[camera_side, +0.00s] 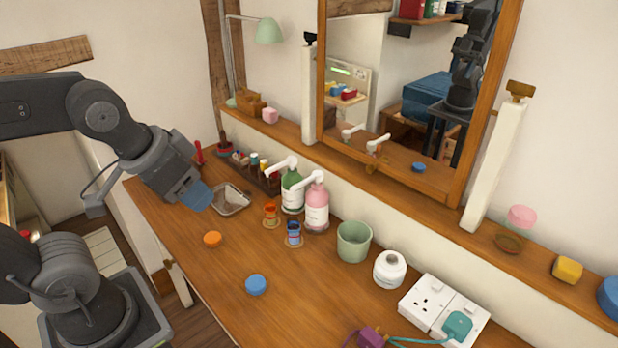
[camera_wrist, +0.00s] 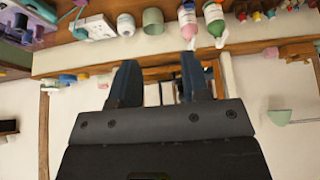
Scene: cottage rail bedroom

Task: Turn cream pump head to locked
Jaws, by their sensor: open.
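Two pump bottles stand side by side on the wooden counter: a green bottle (camera_side: 292,192) and a pink bottle (camera_side: 316,208). Each has a white pump head, one on the green bottle (camera_side: 283,165) and one on the pink bottle (camera_side: 309,180), with spouts pointing left. I cannot tell which bottle is the cream, nor whether either head is locked. In the wrist view the pink bottle (camera_wrist: 187,14) and green bottle (camera_wrist: 215,14) appear upside down at the top. My gripper (camera_side: 197,196) is open and empty, left of the bottles and apart from them. Its two fingers also show in the wrist view (camera_wrist: 160,75).
Small orange (camera_side: 270,211) and blue (camera_side: 293,230) cups stand before the bottles. A mirror (camera_side: 395,155) stands behind. The front counter is mostly clear.

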